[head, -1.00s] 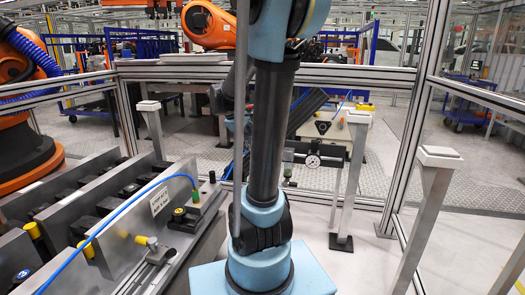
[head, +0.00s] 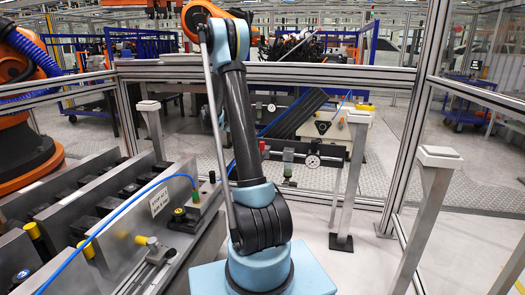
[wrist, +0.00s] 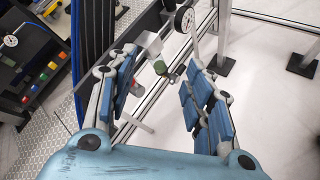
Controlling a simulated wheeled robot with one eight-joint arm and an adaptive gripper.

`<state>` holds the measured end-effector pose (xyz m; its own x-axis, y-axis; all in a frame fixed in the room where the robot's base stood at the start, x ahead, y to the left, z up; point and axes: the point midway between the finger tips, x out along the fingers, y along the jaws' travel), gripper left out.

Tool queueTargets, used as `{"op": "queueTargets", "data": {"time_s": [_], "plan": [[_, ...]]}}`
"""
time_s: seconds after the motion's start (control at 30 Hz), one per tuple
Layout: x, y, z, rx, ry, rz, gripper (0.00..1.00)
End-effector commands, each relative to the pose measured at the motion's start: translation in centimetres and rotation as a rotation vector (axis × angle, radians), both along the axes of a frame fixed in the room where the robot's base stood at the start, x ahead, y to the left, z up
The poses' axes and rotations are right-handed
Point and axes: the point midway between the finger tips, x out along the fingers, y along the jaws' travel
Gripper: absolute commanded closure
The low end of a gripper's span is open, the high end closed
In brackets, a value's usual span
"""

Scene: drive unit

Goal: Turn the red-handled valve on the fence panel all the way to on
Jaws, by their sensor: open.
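A small red part (head: 262,146), which looks like the valve's red handle, shows on the dark fence panel (head: 335,150) just right of my arm. My gripper (wrist: 163,60) is open and empty, with blue-padded fingers apart. I cannot make it out in the head view. Contact is not visible.
Metal fence posts (head: 404,150) and rails surround the panel. White-capped stands (head: 352,170) stand near it. A metal fixture (head: 120,215) with a blue hose fills the left. The light floor right of my base is mostly clear.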

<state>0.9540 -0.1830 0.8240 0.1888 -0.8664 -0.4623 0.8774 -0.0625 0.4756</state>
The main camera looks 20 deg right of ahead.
Motion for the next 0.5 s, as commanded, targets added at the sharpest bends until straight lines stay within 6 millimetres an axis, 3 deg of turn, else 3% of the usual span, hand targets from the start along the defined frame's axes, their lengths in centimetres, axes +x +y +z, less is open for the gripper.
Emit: {"op": "queueTargets", "data": {"time_s": [0.2,0.5], "plan": [[4.8,-0.8,-3.6,-0.14,0.101,0.047,0.53],[9.8,-1.3,-9.4,-0.331,0.249,0.093,0.53]]}}
